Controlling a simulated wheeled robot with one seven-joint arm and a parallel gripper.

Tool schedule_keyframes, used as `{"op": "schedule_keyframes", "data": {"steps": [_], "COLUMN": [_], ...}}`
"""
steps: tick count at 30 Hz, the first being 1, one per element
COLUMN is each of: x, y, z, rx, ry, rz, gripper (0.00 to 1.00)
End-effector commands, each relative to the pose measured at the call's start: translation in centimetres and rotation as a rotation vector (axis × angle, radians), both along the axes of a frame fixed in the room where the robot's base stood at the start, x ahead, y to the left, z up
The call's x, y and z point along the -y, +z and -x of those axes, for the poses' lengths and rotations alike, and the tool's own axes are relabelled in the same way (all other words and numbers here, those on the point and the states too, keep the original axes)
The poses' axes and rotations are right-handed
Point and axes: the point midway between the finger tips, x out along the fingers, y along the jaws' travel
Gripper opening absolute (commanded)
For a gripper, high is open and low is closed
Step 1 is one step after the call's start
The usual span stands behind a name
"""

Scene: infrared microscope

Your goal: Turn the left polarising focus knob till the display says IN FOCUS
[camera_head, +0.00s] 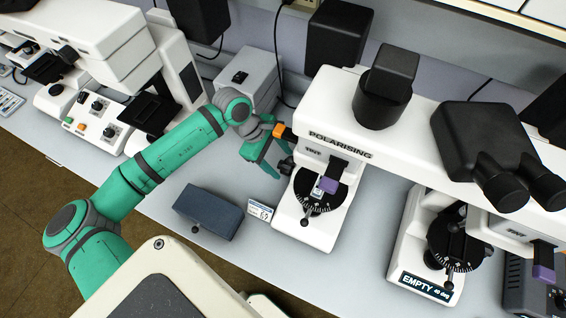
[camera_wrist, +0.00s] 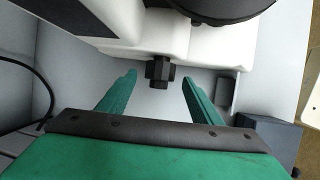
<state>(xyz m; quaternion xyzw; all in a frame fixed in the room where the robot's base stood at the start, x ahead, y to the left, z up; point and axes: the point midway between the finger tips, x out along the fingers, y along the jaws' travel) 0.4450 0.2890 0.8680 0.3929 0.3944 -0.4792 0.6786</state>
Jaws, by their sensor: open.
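The white microscope labelled POLARISING (camera_head: 305,205) stands in the middle of the head view, with a round dark stage (camera_head: 320,188) at its front. A dark focus knob (camera_head: 286,166) sticks out of the left side of its base. In the wrist view the knob (camera_wrist: 160,72) shows as a dark stepped shape against the white body. My green gripper (camera_head: 268,158) is at the left of this microscope. It is open, and in the wrist view its fingers (camera_wrist: 160,88) stand apart on either side of the knob, with gaps to both. I cannot make out the words IN FOCUS on any display.
A dark blue-grey box (camera_head: 207,212) and a small white card (camera_head: 259,212) lie in front. A grey box (camera_head: 247,75) stands behind my gripper.

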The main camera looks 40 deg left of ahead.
Motion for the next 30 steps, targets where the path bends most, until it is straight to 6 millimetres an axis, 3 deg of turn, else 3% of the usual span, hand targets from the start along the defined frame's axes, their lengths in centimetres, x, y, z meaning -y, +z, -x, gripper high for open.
{"op": "schedule_keyframes", "data": {"steps": [6, 17, 22, 23, 30], "x": [0.8, 0.9, 0.9, 0.9, 0.9], "y": [-2.0, -2.4, -2.4, -2.4, -2.4], "z": [-0.5, -0.6, -0.6, -0.6, -0.6], "rx": [0.000, 0.001, 0.000, 0.000, 0.013], "ry": [0.000, -0.001, -0.002, -0.002, -0.001], "rz": [0.000, -0.002, -0.001, -0.001, -0.003], "gripper": [0.59, 0.59, 0.21, 0.17, 0.18]}}
